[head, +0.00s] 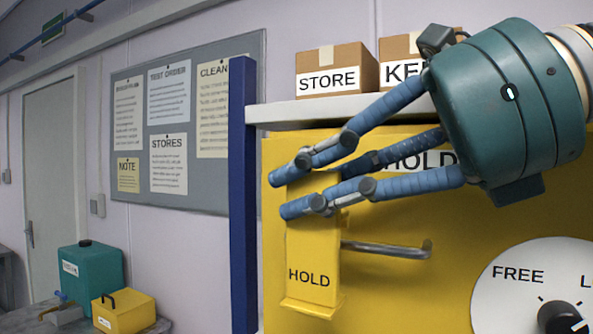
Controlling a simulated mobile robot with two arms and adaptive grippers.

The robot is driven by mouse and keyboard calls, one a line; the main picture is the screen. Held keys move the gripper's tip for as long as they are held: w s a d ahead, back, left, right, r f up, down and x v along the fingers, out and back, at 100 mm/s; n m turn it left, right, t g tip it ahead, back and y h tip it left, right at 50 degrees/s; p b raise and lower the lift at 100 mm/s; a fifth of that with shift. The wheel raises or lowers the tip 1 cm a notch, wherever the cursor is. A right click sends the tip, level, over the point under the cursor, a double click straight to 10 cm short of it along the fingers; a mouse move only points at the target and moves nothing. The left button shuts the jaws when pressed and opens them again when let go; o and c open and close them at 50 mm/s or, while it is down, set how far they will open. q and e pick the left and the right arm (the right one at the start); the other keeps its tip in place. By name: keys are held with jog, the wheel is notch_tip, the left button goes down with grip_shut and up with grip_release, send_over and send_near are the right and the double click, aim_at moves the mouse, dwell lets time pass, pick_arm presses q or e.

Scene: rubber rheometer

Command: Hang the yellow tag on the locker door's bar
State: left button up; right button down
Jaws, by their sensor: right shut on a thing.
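My right gripper (302,193) comes in from the upper right with blue fingers. It is shut on the top of the yellow tag (312,258), which hangs down upright and reads HOLD. The yellow locker door (405,295) stands behind, with a white HOLD label (425,160) partly covered by my fingers. The metal bar (388,249) sticks out across the door, its free end bent up at the right. The bar's left end meets the tag's right edge in the picture; I cannot tell whether it passes through or behind the tag. The tag's top is hidden by my fingers. My left gripper is not in view.
A white dial (520,290) marked FREE with a black knob (562,318) is at the lower right. A blue post (243,200) stands left of the door. Boxes marked STORE (335,70) and KE… (398,50) sit on a shelf (320,112) above.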

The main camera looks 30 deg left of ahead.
jog(key=shift+w+r+p, duration=0.1)
jog(key=shift+w+p, duration=0.45)
jog(key=shift+w, duration=0.6)
jog(key=shift+f+b, duration=0.7)
jog(key=shift+f, duration=0.05)
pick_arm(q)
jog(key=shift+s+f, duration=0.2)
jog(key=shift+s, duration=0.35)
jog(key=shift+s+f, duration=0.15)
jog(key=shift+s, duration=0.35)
pick_arm(e)
jog(key=shift+f, duration=0.3)
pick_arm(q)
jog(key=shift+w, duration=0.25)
pick_arm(e)
jog(key=c, duration=1.6)
grip_release()
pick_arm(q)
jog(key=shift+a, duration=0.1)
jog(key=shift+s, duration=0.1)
